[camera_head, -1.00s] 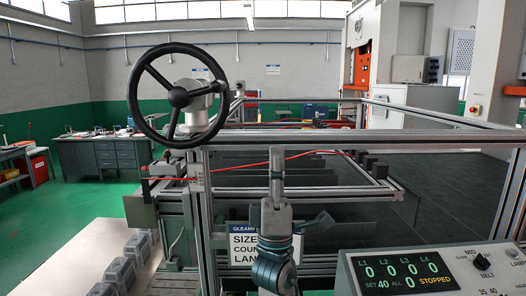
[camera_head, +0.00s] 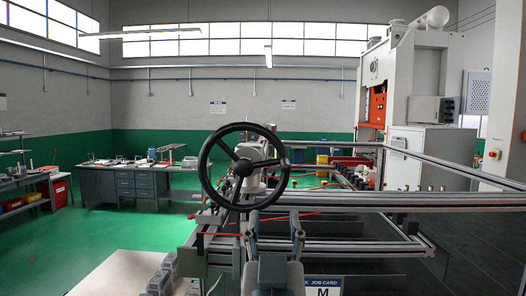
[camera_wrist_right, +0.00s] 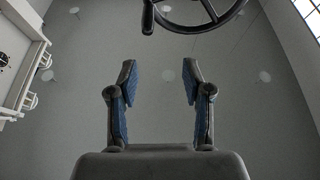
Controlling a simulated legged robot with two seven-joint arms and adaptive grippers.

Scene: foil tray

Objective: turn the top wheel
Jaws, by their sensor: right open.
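The top wheel (camera_head: 244,168) is a black three-spoked handwheel at the front left of the machine frame, upright on a grey hub housing. Part of its rim (camera_wrist_right: 198,27) and a dark handle (camera_wrist_right: 147,17) show at the top of the right wrist view. My right gripper (camera_head: 269,222) is below the wheel and slightly to its right, with its fingers pointing up. In the wrist view its blue-padded fingers (camera_wrist_right: 160,85) are wide apart with nothing between them. The gripper appears apart from the wheel. My left gripper is not in view.
Aluminium rails (camera_head: 360,200) of the machine frame run right from behind the wheel. A job card (camera_head: 322,285) hangs low at the front. Grey parts (camera_head: 162,275) stand on a pale surface at the lower left. A workbench (camera_head: 130,183) stands farther back.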

